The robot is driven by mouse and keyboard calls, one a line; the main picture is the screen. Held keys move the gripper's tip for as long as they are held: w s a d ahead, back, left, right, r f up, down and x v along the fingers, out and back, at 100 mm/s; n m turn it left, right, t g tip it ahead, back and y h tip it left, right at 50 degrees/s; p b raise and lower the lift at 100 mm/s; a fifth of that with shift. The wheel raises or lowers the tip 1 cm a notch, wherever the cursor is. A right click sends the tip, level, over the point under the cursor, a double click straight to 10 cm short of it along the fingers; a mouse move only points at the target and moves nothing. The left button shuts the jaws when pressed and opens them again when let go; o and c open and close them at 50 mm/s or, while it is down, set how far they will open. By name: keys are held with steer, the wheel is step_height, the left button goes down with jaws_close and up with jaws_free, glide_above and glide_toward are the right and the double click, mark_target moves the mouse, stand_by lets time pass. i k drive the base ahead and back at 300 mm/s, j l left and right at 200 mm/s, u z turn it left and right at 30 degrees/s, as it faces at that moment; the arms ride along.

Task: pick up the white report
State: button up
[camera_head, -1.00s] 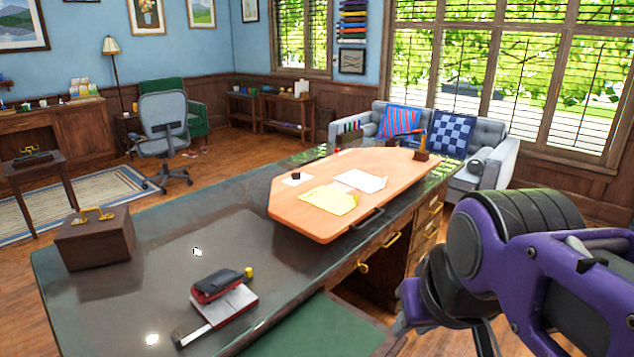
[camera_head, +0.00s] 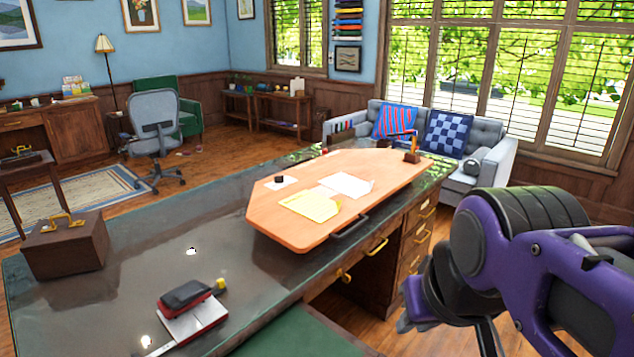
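A white sheet of paper (camera_head: 346,185), the likeliest white report, lies flat on the light wooden board (camera_head: 272,218) on the dark desk. It is beside a yellow sheet (camera_head: 312,206). A smaller white piece (camera_head: 281,182) with a small black object on it lies at the board's left. My purple arm fills the right side of the view, to the right of the desk and apart from the papers. Its end is mostly hidden behind its own links, so I cannot make out the fingers.
A red and black stapler-like object (camera_head: 187,296) lies at the desk's near edge, on something white. A brown box with a gold handle (camera_head: 65,245) stands at the left. A green chair seat (camera_head: 285,335) is close in front. A grey sofa (camera_head: 487,185) stands behind the desk.

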mark_target(354, 188)
steer(key=i+l, duration=0.2)
steer(key=l, duration=0.2)
steer(key=i+l, duration=0.2)
steer(key=l, duration=0.2)
steer(key=i+l, duration=0.2)
steer(key=l, duration=0.2)
steer(key=i+l, duration=0.25)
steer(key=k+l+z, duration=0.05)
steer(key=l, duration=0.1)
